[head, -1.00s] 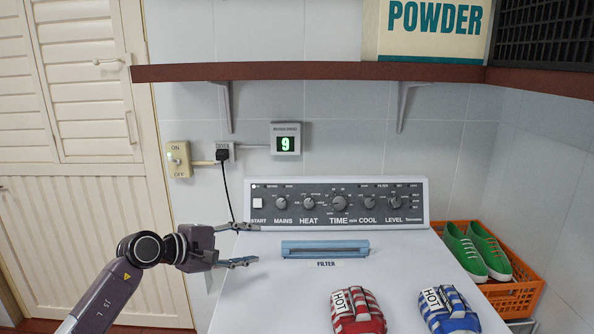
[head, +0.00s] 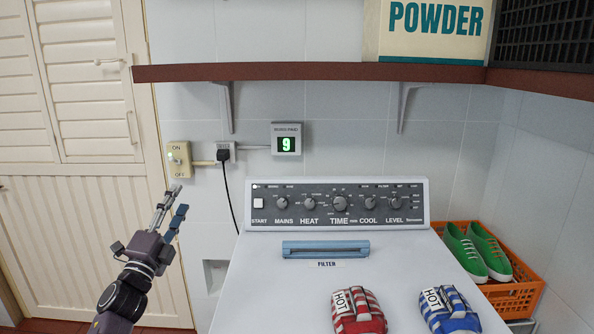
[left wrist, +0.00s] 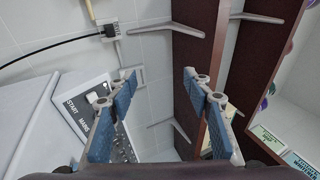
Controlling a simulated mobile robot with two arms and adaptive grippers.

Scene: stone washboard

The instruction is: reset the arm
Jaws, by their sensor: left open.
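My left gripper (head: 168,207) is open and empty at the left in the head view. It is raised in front of the cream door, left of the machine, with its fingers pointing up. In the left wrist view its two blue-padded fingers (left wrist: 163,110) are apart with nothing between them. Beyond them are the machine's control panel, the tiled wall and the underside of a shelf. My right gripper does not show.
The white machine (head: 255,290) bears a blue filter handle (head: 325,249) and red (head: 358,312) and blue (head: 449,310) mitts marked HOT. A brown shelf (head: 320,71) runs above. An orange crate (head: 527,290) with green shoes (head: 466,250) stands right. A switch (head: 178,159) is on the wall.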

